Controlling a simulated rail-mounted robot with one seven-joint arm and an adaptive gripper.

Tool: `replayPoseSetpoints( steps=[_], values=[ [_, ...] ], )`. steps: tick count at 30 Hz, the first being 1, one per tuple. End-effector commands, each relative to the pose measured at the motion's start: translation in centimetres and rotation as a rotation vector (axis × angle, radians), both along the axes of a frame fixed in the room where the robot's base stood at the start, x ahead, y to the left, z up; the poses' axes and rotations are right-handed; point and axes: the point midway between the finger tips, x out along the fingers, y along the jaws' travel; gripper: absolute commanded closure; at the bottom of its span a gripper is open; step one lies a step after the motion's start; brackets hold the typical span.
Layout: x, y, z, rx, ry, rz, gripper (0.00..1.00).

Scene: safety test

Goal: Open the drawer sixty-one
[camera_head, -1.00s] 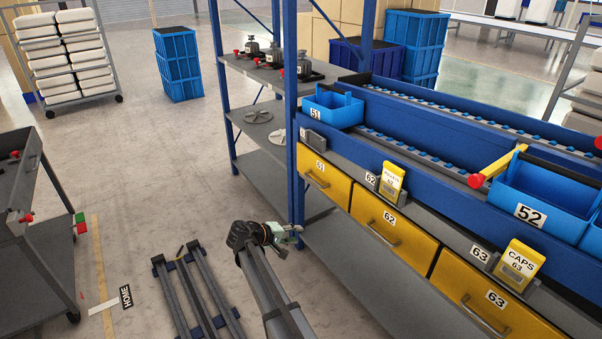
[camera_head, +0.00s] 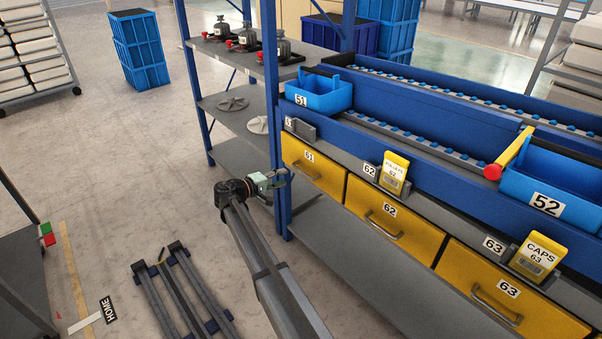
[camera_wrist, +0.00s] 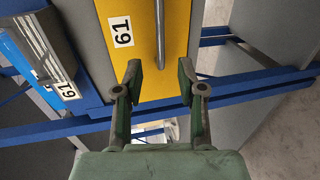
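Drawer sixty-one (camera_head: 312,172) is a yellow drawer front with a grey bar handle (camera_head: 303,172) and a white 61 label, at the left end of the drawer row. It looks closed. In the wrist view the drawer front (camera_wrist: 145,75) shows with its label and the handle (camera_wrist: 160,35) running up from between the fingers. My gripper (camera_head: 284,177) is beside the blue post at the drawer's left. In the wrist view my gripper (camera_wrist: 160,80) has its two green fingers apart, with nothing seen between them. The handle end lies just beyond the fingertips; contact is not clear.
Blue rack post (camera_head: 278,150) stands close to my gripper. Drawers 62 (camera_head: 392,220) and 63 (camera_head: 500,300) are to the right, below blue bin 51 (camera_head: 318,95) and bin 52 (camera_head: 550,182). Grey shelves (camera_head: 235,110) are on the left. Open floor (camera_head: 110,180) lies left of my arm.

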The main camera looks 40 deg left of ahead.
Motion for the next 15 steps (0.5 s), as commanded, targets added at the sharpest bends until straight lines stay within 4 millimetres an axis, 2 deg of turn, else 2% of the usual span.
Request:
replayPoseSetpoints(
  steps=[1,9,15],
  values=[
    [1.2,-0.2,-0.3,-0.001,0.0,-0.003,0.61],
    [6.2,-0.9,-1.4,0.0,0.001,-0.002,0.61],
    [8.8,-1.4,-2.0,0.0,0.001,-0.001,0.61]
  ],
)
